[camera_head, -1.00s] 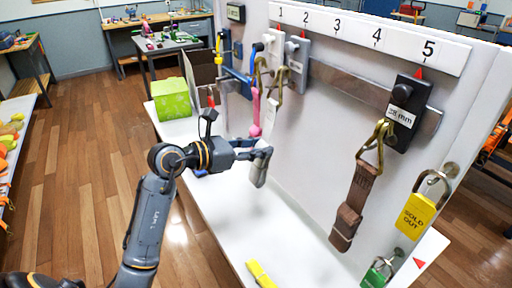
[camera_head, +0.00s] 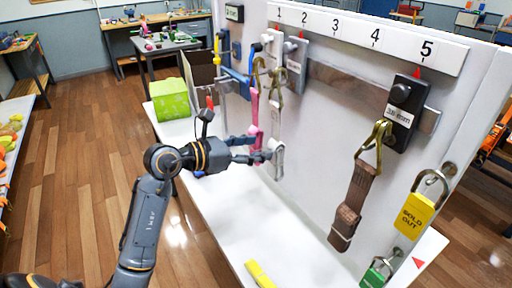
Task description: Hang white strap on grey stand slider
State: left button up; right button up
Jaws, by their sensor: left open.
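My left gripper (camera_head: 262,152) is open beside the lower end of the white strap (camera_head: 279,158), on its left. I cannot tell whether a finger still touches the strap. The strap hangs close to the board, its brass hook (camera_head: 276,82) above it. How the hook's top meets the slider is too small to tell. My right gripper is not in view.
A pink strap (camera_head: 256,115) hangs just left of the white one. A brown strap (camera_head: 353,203) hangs at right near the black slider (camera_head: 403,110). A yellow "sold out" padlock (camera_head: 414,215) and a green padlock (camera_head: 373,276) are at the right. A green box (camera_head: 170,99) stands behind.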

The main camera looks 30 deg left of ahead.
pick_arm(q)
jog(key=v, duration=1.2)
jog(key=d+r+n+t+h, duration=0.2)
jog(key=d+r+n+t, duration=0.2)
jog(key=r+n+t, duration=0.65)
jog(key=a+f+n+g+y, duration=0.4)
jog(key=f+n+y, duration=0.45)
jog(key=n, duration=0.45)
jog(key=a+f+n+g+y, duration=0.3)
jog(key=f+n+y, duration=0.5)
jog(key=f+n, duration=0.3)
jog(key=s+d+f+n+g+h, duration=0.2)
jog(key=s+d+f+g, duration=0.15)
jog(key=f, duration=0.35)
jog(key=s+d+f+n+g+h, duration=0.1)
jog(key=s+d+f+n+g, duration=0.1)
jog(key=s+f+n+g, duration=0.3)
jog(key=s+d+f+m+g+h, duration=0.2)
jog(key=s+d+f+g+h, duration=0.25)
jog(key=s+d+f, duration=0.6)
notch_tip(320, 180, down, 23)
jog(key=g, duration=0.1)
jog(key=s+a+f+g, duration=0.1)
jog(key=s+f, duration=0.8)
jog(key=s+a+f, duration=0.2)
jog(key=s+f, duration=0.7)
jog(key=shift+a+g+y, duration=0.3)
jog(key=shift+a+g, duration=0.05)
